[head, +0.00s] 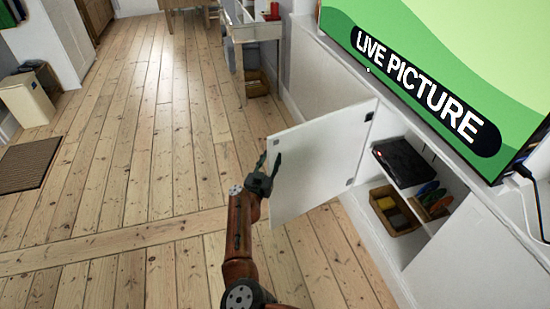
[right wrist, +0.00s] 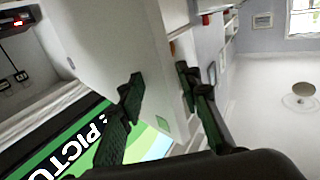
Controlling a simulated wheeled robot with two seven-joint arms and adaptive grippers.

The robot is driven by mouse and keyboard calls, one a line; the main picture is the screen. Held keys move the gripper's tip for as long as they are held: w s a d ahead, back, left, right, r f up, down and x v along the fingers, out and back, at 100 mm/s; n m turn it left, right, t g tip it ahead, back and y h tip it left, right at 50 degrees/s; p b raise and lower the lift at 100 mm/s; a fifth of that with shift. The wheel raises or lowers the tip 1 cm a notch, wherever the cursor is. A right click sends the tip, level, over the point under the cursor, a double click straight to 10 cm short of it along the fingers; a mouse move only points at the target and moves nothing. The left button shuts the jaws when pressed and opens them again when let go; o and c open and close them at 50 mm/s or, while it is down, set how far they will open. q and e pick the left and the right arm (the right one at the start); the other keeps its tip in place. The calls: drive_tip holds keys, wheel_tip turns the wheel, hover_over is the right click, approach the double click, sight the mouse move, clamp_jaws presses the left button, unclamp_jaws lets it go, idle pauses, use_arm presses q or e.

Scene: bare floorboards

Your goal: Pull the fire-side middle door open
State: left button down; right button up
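A white cabinet door (head: 318,162) stands swung wide open from the low white cabinet under the screen, with its free edge toward the floor area. My right gripper (head: 268,167) is at that free edge. In the right wrist view, the door (right wrist: 110,45) reaches between the two spread fingers of my right gripper (right wrist: 162,90). One finger is on each side of the edge, and the fingers look apart rather than clamped. Whether either finger touches the door is hard to tell. My left gripper is out of view.
The open compartment holds a black box (head: 402,161), a brown tray (head: 394,212) and colourful items (head: 430,196). A large screen (head: 440,60) stands on the cabinet. A white desk (head: 255,30) is at the back. The wooden floor (head: 120,130) left of the door is clear.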

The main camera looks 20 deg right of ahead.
drive_tip(key=s+a+p, duration=0.1)
drive_tip(key=a+p, duration=0.1)
drive_tip(key=a, duration=0.5)
drive_tip(key=shift+a, duration=0.25)
idle(0.4)
drive_tip(key=shift+r, duration=0.1)
drive_tip(key=shift+s, duration=0.1)
idle(0.5)
